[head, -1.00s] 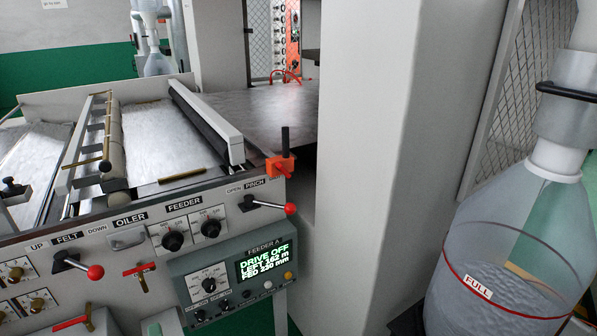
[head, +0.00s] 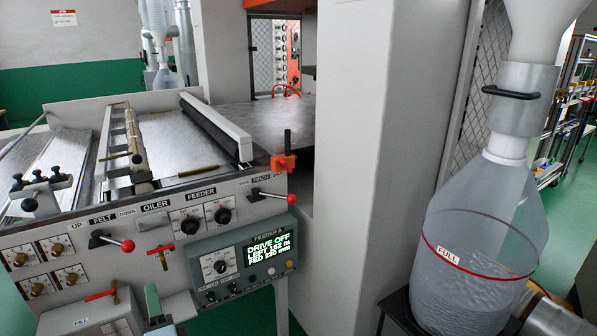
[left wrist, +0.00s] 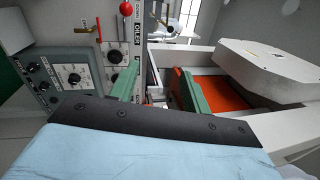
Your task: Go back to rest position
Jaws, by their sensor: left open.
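My left gripper (head: 153,303) shows at the bottom left of the head view as a green finger in front of the machine's panel, below the OILER handle. In the left wrist view my left gripper (left wrist: 158,92) has two green fingers well apart, with nothing held between them. The panel's knobs lie to the left of the fingers there, and an orange-red surface (left wrist: 215,92) lies behind the right finger. My right gripper shows in neither view.
The feeder panel (head: 140,240) carries red-knobbed levers and a display (head: 268,246) reading DRIVE OFF. A grey column (head: 375,130) stands right of it. A clear container (head: 475,230) marked FULL stands at far right. Green floor shows beyond.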

